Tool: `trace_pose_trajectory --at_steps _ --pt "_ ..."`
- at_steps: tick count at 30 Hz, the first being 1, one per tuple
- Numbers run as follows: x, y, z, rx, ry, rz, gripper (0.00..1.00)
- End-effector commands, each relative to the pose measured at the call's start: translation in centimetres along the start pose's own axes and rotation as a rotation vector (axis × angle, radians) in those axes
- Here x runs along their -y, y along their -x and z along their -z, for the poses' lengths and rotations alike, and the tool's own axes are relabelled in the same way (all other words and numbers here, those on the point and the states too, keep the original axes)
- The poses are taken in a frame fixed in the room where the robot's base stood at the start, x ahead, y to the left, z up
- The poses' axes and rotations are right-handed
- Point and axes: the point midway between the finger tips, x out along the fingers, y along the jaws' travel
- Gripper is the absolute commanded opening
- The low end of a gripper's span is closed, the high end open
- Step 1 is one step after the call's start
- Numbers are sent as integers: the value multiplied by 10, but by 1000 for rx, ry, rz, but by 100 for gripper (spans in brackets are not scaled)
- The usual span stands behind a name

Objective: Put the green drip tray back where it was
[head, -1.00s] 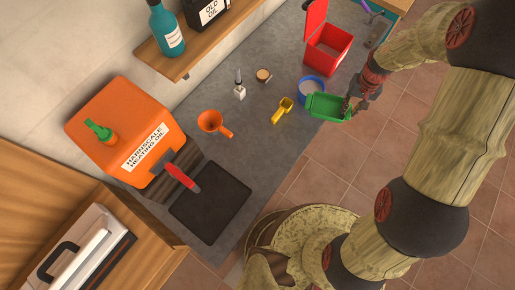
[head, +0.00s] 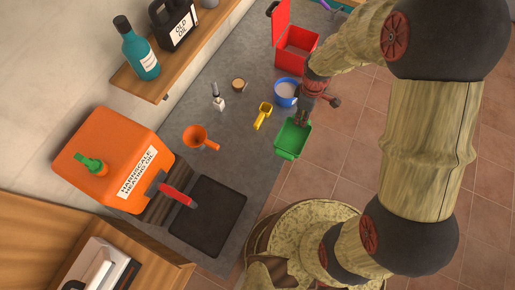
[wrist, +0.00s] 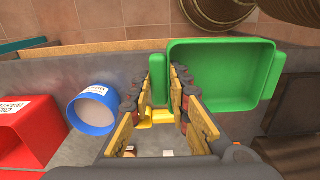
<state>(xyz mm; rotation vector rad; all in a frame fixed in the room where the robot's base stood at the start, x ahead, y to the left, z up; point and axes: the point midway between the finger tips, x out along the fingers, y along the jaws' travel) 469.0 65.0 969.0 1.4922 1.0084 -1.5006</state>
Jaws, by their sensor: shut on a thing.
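The green drip tray (head: 292,140) is held near the counter's front edge, partly out over the floor side. In the wrist view the empty inside of the tray (wrist: 222,75) shows at the upper right, with a handle-like tab on its left. My gripper (head: 303,119) is shut on the tray at that end; in the wrist view its fingers (wrist: 165,82) close around the tab. The dark square mat (head: 207,215) lies bare on the counter below the red tap lever (head: 176,195) of the orange heating oil tank (head: 112,160).
A blue tub (head: 286,92) with pale contents and a yellow scoop (head: 263,115) are close to the tray. An orange funnel (head: 197,137), a small white bottle (head: 218,103) and an open red box (head: 295,50) stand on the counter. Counter between funnel and front edge is clear.

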Motion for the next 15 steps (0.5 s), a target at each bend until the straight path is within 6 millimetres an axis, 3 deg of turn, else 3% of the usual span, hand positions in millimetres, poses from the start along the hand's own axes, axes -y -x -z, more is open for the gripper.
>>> trace_pose_trajectory --at_steps 12,15 --pt "49 -42 73 2 10 2 0" --pt "57 -62 84 3 7 4 0"
